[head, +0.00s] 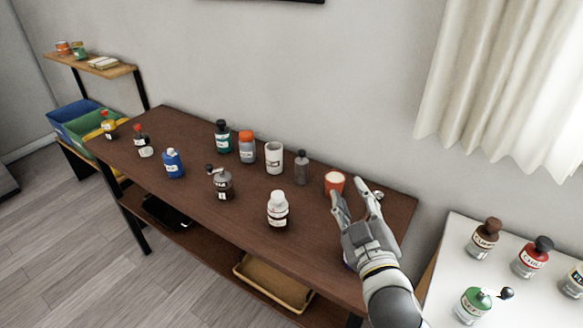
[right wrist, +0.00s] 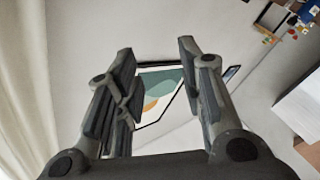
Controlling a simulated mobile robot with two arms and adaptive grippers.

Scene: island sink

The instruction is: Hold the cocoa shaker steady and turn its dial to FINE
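A brown-capped jar with a pale label (head: 485,239) stands upright at the back of the white table at the right; its colour suits cocoa, but I cannot read the label surely. A dark brown shaker with a small side knob (head: 222,185) stands on the brown table; its label is also too small to read. No dial marking is legible. My right gripper (head: 350,188) is open and empty over the right end of the brown table, near the red cup and apart from both shakers. Its spread fingers also show in the right wrist view (right wrist: 158,62). My left gripper is out of view.
A red cup (head: 334,182), white bottle (head: 278,210), grey bottle (head: 301,169), white mug (head: 274,157) and several other bottles stand on the brown table (head: 330,246). A red CHILI jar (head: 529,260) and green-topped jar (head: 474,304) share the white table (head: 452,262).

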